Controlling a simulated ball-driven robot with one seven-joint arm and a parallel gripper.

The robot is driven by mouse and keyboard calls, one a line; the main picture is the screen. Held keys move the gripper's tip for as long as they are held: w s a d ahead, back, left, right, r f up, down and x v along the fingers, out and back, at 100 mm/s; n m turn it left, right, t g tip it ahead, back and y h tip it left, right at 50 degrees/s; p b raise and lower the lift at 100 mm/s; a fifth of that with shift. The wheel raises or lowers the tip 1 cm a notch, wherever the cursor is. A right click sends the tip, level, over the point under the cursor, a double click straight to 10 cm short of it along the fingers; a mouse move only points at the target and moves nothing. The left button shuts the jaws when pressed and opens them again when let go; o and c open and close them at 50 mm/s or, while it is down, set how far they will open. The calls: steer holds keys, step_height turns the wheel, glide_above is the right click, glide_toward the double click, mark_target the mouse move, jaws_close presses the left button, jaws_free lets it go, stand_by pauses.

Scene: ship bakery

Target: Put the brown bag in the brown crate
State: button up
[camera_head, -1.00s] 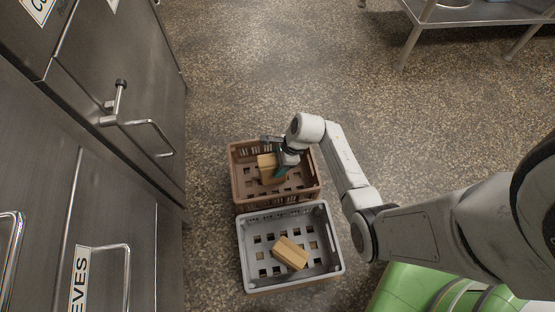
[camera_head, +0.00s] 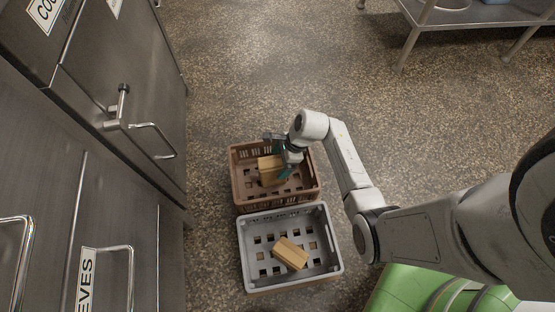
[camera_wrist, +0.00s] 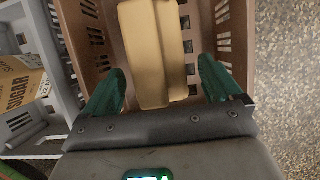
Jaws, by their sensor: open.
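The brown crate (camera_head: 240,186) stands on the floor behind the grey crate. A tan-brown bag (camera_head: 270,171) lies inside it, and shows between my fingers in the wrist view (camera_wrist: 152,50). My gripper (camera_head: 279,155) is over the brown crate, above the bag. Its two teal fingers (camera_wrist: 163,88) are apart, one on each side of the bag, with a gap on both sides. The underside of the bag is hidden.
The grey crate (camera_head: 336,266) stands against the front of the brown crate and holds another tan bag (camera_head: 290,253), marked SUGAR in the wrist view (camera_wrist: 18,88). Steel cabinets (camera_head: 120,90) stand at the left. A steel table (camera_head: 480,14) is at the back right. The floor between is clear.

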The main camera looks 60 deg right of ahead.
steer(key=p+v, duration=0.4)
steer(key=v, duration=0.5)
steer(key=w+r+m+t+h, duration=0.2)
steer(key=w+r+m+t, duration=0.1)
steer(key=w+r+t, duration=0.4)
steer(key=w+r+m+t+h, duration=0.1)
steer(key=w+r+m+t, duration=0.3)
steer(key=r, duration=0.6)
steer(key=s+d+r+m+t+h, duration=0.1)
steer(key=d+r+m+h, duration=0.25)
steer(key=r+m, duration=0.35)
steer(key=s+d+r+m+t+h, duration=0.1)
steer(key=d+r+m+t+h, duration=0.1)
steer(key=r+m+h, duration=0.45)
steer(key=s+d+f+m+g+h, duration=0.3)
steer(key=s+m+g, duration=0.45)
steer(key=m, duration=0.95)
steer(key=s+a+f+m+g+y, duration=0.4)
steer(key=s+a+f+y, duration=0.2)
steer(key=a, duration=0.3)
steer(key=s+a+f+m+g+y, duration=0.4)
steer(key=s+a+f+y, duration=0.2)
steer(key=s+a+f, duration=0.2)
steer(key=shift+a+f+y, duration=0.3)
steer(key=shift+a+f, duration=0.1)
steer(key=shift+a, duration=0.8)
